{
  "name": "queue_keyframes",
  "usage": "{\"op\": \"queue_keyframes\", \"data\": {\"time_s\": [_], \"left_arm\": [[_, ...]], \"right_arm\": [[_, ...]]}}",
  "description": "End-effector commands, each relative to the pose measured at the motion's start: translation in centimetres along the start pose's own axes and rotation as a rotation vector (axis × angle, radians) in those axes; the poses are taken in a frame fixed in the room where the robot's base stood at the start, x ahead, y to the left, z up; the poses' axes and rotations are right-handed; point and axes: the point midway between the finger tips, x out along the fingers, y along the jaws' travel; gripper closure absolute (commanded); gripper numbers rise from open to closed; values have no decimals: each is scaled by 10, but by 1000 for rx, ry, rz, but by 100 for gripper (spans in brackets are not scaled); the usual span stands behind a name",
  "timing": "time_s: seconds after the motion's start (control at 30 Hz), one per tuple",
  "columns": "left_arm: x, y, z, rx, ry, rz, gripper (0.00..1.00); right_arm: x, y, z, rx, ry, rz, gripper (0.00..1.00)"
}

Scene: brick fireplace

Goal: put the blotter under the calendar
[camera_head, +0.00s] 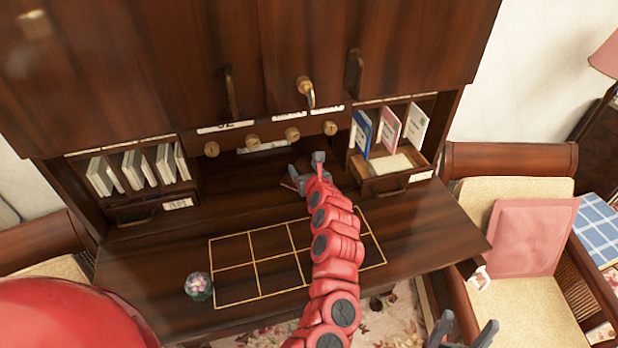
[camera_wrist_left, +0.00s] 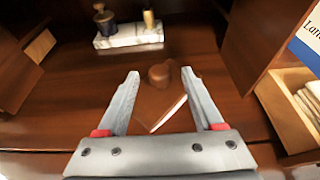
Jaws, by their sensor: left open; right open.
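In the left wrist view a brown wooden blotter (camera_wrist_left: 176,92) with a round knob and a pale edge below stands on the desk. My left gripper (camera_wrist_left: 162,82) is open, with its two fingers on either side of the blotter. In the head view this gripper (camera_head: 306,168) is at the back of the desk, and the blotter is mostly hidden there. No calendar can be made out for certain; white labels (camera_head: 226,127) with small text sit along the upper cabinet's lower edge. My right gripper (camera_head: 468,330) is open and empty at the bottom right, away from the desk.
A gold-lined grid (camera_head: 240,262) marks the desk top, with a glass paperweight (camera_head: 198,286) at its left. An open drawer (camera_head: 395,176) with papers juts out at right, below upright cards (camera_head: 388,130). A pale stand (camera_wrist_left: 128,36) with brass-topped pieces is behind the blotter.

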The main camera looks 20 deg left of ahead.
Motion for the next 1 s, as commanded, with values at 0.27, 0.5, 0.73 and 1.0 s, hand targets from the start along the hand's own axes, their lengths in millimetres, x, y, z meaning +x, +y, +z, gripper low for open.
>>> {"op": "queue_keyframes", "data": {"time_s": [0.27, 0.5, 0.73, 1.0], "left_arm": [[-44, -1, 1, 1, -5, -1, 32], [-58, -1, 1, 1, -4, -1, 32], [-59, 0, 1, 1, -3, 0, 32], [-59, 0, 1, 0, -3, 0, 32]], "right_arm": [[-7, 0, 1, 0, 0, 0, 32], [-8, 0, 1, 0, 0, 0, 32], [-7, 0, 1, 0, 0, 0, 32], [-7, 0, 1, 0, 0, 0, 32]]}}
